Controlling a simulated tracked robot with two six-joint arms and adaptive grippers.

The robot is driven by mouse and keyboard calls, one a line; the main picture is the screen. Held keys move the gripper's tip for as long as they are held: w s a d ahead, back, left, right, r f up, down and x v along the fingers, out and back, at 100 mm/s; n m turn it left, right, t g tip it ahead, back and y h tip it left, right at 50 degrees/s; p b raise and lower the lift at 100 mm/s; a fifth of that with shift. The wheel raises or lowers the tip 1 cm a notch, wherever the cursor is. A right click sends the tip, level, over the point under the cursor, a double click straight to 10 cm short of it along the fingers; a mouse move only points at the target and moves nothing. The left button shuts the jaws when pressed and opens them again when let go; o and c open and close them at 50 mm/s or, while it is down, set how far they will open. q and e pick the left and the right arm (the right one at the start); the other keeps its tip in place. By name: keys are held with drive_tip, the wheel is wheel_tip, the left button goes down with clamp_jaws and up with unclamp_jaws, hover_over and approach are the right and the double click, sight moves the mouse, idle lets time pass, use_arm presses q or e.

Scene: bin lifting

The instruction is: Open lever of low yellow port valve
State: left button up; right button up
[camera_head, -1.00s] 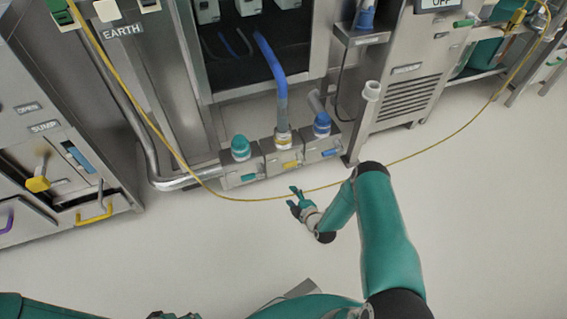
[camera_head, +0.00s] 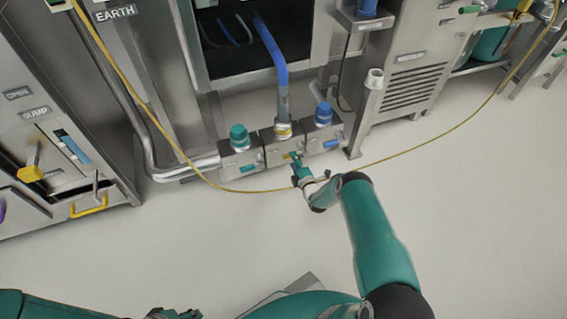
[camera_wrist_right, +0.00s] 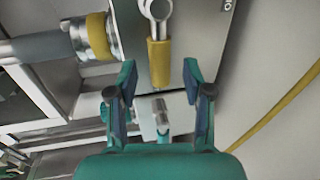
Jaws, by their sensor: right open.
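The low valve block has three ports: teal on the left, yellow in the middle and blue on the right. The yellow port (camera_head: 283,130) has a hose rising from it; its yellow ring (camera_wrist_right: 98,36) shows in the wrist view. The yellow lever (camera_head: 291,155) is on the block's front. In the wrist view its yellow sleeve (camera_wrist_right: 159,62) reaches between the fingertips of my right gripper (camera_wrist_right: 160,66), which is open with a gap on each side. My right gripper (camera_head: 295,166) is at the lever in the head view. My left gripper (camera_head: 175,314) is partly cut off at the bottom.
The teal lever (camera_head: 246,168) and blue lever (camera_head: 331,145) flank the yellow one. A thin yellow cable (camera_head: 430,144) hangs in a loop, passing near my right wrist. A cabinet with a yellow handle (camera_head: 90,206) stands left. The floor in front is clear.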

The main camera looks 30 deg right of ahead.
drive_tip(key=b+x, duration=0.1)
drive_tip(key=x, duration=0.2)
drive_tip(key=shift+w+f+b, duration=0.25)
drive_tip(key=shift+w+b, duration=0.1)
drive_tip(key=shift+w+d, duration=0.15)
drive_tip(key=shift+w, duration=0.2)
clamp_jaws()
